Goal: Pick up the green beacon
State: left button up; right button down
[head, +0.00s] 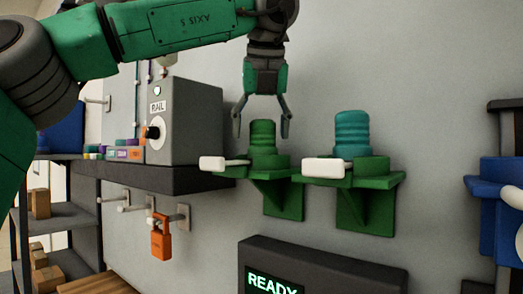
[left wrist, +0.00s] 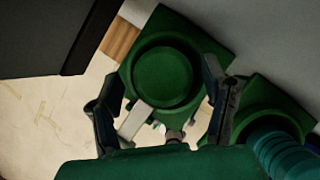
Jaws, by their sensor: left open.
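The green beacon (head: 263,137) is a ribbed green cylinder standing upright on a green wall bracket (head: 284,198) in the head view. My left gripper (head: 262,132) points down over it, open, with its fingers on either side of the beacon's top. In the left wrist view the beacon (left wrist: 164,78) shows from above as a round green top. My right gripper is not in view.
A teal ribbed beacon (head: 351,134) stands on a second green bracket (head: 368,205) close to the right. White levers (head: 225,163) stick out in front of the brackets. A grey box (head: 186,120) sits on a dark shelf to the left. A READY screen (head: 275,282) is below.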

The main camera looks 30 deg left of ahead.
pick_arm(q)
jog(key=shift+w+f, duration=0.5)
jog(key=shift+w, duration=0.1)
jog(key=shift+s+r, duration=0.1)
jog(key=shift+s, duration=0.2)
grip_shut()
jog(key=shift+w+a, duration=0.1)
jog(key=shift+r, duration=0.1)
